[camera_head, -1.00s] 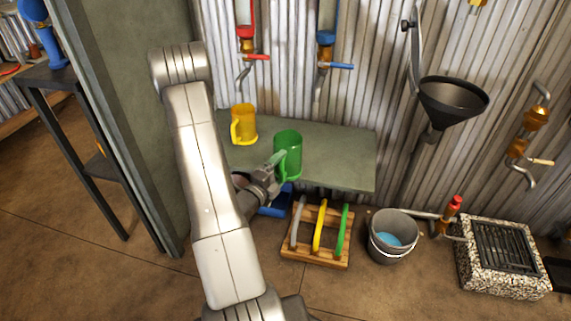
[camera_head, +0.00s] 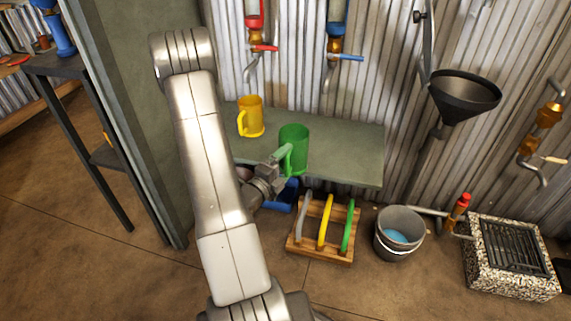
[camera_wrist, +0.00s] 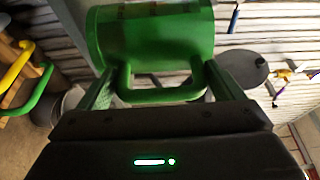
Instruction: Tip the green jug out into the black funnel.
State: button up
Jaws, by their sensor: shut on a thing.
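The green jug (camera_head: 295,146) is upright at the front edge of the grey-green shelf in the head view. My gripper (camera_head: 280,160) is shut on its handle from the front left. In the wrist view the jug (camera_wrist: 155,38) fills the upper middle, its handle between my fingers (camera_wrist: 160,88). I cannot tell whether the jug's base touches the shelf. Its contents are hidden. The black funnel (camera_head: 464,95) is on a stand by the corrugated wall, to the right of the jug and higher up. It also shows, dark, in the wrist view (camera_wrist: 244,68).
A yellow jug (camera_head: 251,117) stands on the shelf (camera_head: 345,155). Below are a wooden rack (camera_head: 322,254) with coloured hoops, a bucket (camera_head: 400,235) with blue liquid and a grated stone block (camera_head: 510,258). Taps hang on the wall. A partition (camera_head: 135,120) stands left. Space between jug and funnel looks clear.

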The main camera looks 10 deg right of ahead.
jog(key=s+a+b, duration=0.4)
jog(key=s+b, duration=0.1)
jog(key=s, duration=0.2)
dwell(0.8)
jog(key=shift+r, duration=0.1)
notch_tip(320, 180, up, 7)
jog(key=p, duration=0.4)
dwell(0.5)
dwell(0.3)
